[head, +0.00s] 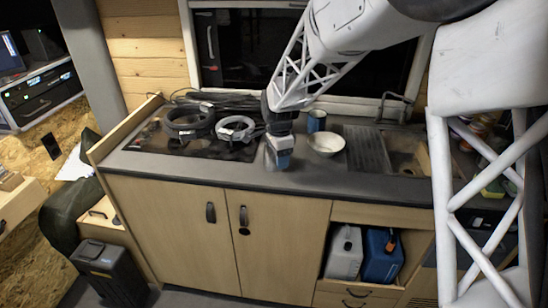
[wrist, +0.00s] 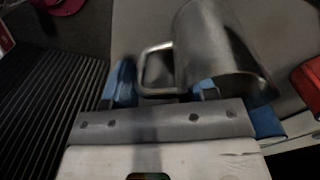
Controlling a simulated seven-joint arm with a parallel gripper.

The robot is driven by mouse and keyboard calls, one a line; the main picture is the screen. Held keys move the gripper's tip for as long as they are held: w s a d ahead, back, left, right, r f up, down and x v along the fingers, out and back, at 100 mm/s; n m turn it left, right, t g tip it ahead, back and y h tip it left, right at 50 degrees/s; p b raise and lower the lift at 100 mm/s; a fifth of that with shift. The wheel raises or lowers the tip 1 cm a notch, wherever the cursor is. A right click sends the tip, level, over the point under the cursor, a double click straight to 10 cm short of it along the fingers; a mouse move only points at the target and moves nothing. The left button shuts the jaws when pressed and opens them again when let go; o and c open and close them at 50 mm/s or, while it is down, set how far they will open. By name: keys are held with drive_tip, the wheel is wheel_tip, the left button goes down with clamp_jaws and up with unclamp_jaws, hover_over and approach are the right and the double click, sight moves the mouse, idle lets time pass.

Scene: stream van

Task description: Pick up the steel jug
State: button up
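The steel jug (wrist: 215,45) is large in the wrist view, with its loop handle (wrist: 147,68) on the left side. My gripper (wrist: 190,92) is open. Its left blue fingertip stands left of the handle with a small gap; the right finger is partly hidden behind the jug's body. The handle and part of the jug lie between the fingers in the picture; I cannot tell whether they touch. In the head view my gripper (head: 281,158) points down at the counter's front part, and the jug (head: 269,153) is mostly hidden beside it.
On the counter (head: 220,172), a white bowl (head: 326,144) and a blue mug (head: 316,121) stand just right of my gripper. Dark and pale ring-shaped things (head: 188,122) lie left on the hob. The sink (head: 405,155) is farther right. A red thing (wrist: 308,80) lies right of the jug.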

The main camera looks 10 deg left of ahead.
drive_tip(key=c, duration=0.5)
drive_tip(key=shift+o, duration=0.2)
drive_tip(key=shift+r, duration=0.35)
drive_tip(key=shift+r, duration=1.4)
drive_tip(key=s+d, duration=0.3)
drive_tip(key=s, duration=0.4)
drive_tip(key=s+d+r, duration=0.1)
drive_tip(key=s+d, duration=0.2)
drive_tip(key=s, duration=0.4)
drive_tip(key=shift+s+r, duration=0.3)
drive_tip(key=shift+s, duration=0.1)
idle(2.8)
